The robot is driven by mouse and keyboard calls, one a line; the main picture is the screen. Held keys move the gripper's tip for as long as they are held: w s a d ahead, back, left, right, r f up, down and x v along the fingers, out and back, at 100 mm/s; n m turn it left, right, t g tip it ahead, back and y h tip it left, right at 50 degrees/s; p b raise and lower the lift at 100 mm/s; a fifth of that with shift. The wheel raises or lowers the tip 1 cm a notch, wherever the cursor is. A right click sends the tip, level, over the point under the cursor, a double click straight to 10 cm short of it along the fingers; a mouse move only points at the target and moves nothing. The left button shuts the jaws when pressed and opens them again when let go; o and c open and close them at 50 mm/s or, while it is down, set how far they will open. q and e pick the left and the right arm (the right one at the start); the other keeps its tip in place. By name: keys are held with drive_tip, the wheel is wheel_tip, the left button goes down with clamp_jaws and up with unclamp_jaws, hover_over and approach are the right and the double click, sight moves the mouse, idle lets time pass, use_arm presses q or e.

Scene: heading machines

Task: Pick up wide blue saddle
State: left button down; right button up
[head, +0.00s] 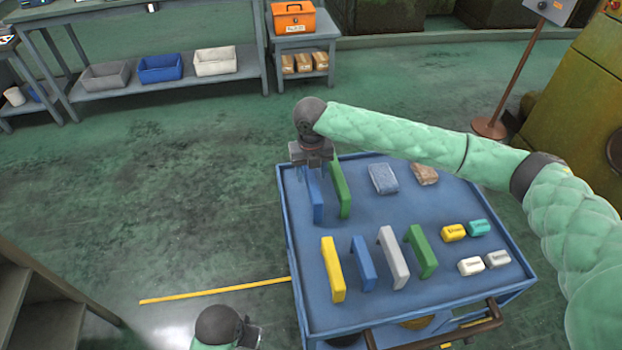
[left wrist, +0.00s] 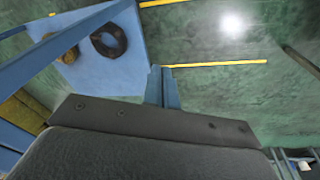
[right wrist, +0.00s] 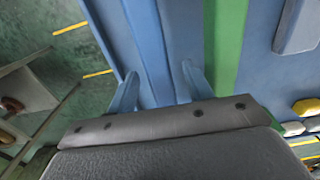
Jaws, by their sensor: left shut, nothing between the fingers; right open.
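A blue saddle (head: 317,202), standing like an upside-down U, is at the back left corner of the blue cart top, partly hidden by my right gripper. My right gripper (head: 312,172) is open above its far end. In the right wrist view the blue saddle (right wrist: 148,45) runs between the two open fingers (right wrist: 158,85); I cannot tell whether they touch it. Another blue saddle (head: 363,263) stands in the front row. My left gripper (head: 252,335) is low at the bottom edge, left of the cart. Its fingers (left wrist: 161,85) are shut and empty in the left wrist view.
A green saddle (head: 341,188) stands close to the right of the back blue one. Yellow (head: 333,270), grey (head: 393,258) and green (head: 421,252) saddles share the front row.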

wheel_tip(320, 180, down, 5)
drive_tip(key=shift+p, duration=0.95)
use_arm(q)
wheel_tip(320, 180, down, 8)
drive_tip(key=shift+w+f, duration=0.2)
drive_tip(key=shift+w, duration=0.25)
use_arm(e)
clamp_jaws()
